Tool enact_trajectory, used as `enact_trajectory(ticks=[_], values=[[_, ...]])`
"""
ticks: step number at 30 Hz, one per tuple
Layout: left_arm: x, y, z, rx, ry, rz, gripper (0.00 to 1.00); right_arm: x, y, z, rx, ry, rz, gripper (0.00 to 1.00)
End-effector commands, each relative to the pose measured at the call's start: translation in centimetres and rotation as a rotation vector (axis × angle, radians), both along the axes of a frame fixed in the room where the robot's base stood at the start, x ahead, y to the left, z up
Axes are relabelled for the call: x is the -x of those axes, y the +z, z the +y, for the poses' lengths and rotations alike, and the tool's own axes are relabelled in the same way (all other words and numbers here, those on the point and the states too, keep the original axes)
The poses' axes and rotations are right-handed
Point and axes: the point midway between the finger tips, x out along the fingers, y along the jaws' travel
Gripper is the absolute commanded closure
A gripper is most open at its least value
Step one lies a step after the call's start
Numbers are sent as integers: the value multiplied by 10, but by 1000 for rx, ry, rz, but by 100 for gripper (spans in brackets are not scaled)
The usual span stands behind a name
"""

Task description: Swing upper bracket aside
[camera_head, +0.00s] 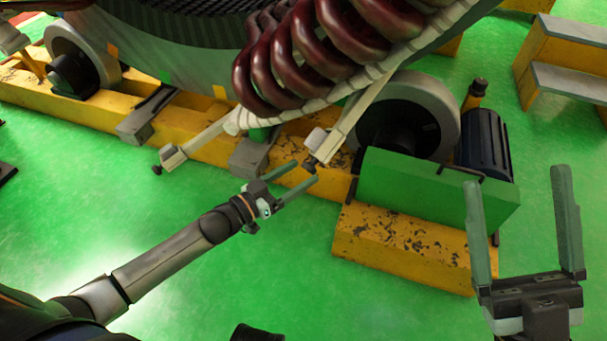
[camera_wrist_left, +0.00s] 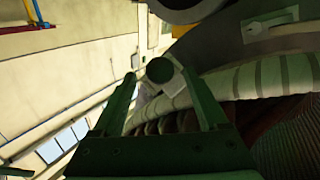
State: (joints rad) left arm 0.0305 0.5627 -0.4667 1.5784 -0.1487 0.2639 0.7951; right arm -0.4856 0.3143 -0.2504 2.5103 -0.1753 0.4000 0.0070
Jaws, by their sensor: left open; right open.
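A pale bracket-like bar end (camera_head: 325,142) with a dark knob hangs below the dark red coils (camera_head: 310,45). A second pale bar end (camera_head: 175,155) with a small dark tip points down to the left. I cannot tell for sure which is the upper bracket. My left gripper (camera_head: 305,173) is open, its fingertips close to the knob of the first bar end. In the left wrist view, a dark round knob (camera_wrist_left: 160,70) appears between the open fingertips; I see no clear grip on it. My right gripper (camera_head: 517,181) is open and empty at the right, apart from the brackets.
A yellow beam (camera_head: 210,133) runs below the large stator ring (camera_head: 190,60). A green block (camera_head: 425,188) and a roller wheel (camera_head: 445,105) stand between the grippers. A yellow step (camera_head: 560,75) is at the back right.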

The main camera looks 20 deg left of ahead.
Motion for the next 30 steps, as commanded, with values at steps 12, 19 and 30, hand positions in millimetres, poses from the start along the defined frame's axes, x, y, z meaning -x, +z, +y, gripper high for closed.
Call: enact_trajectory(ticks=[12,19,30], values=[[-17,0,-11,-1,1,1,24,0,-8,1,10,-4,1,15],[-17,0,-11,-1,1,1,36,0,-8,1,9,-3,3,15],[-17,0,-11,-1,0,1,78,0,-8,1,6,-4,3,15]])
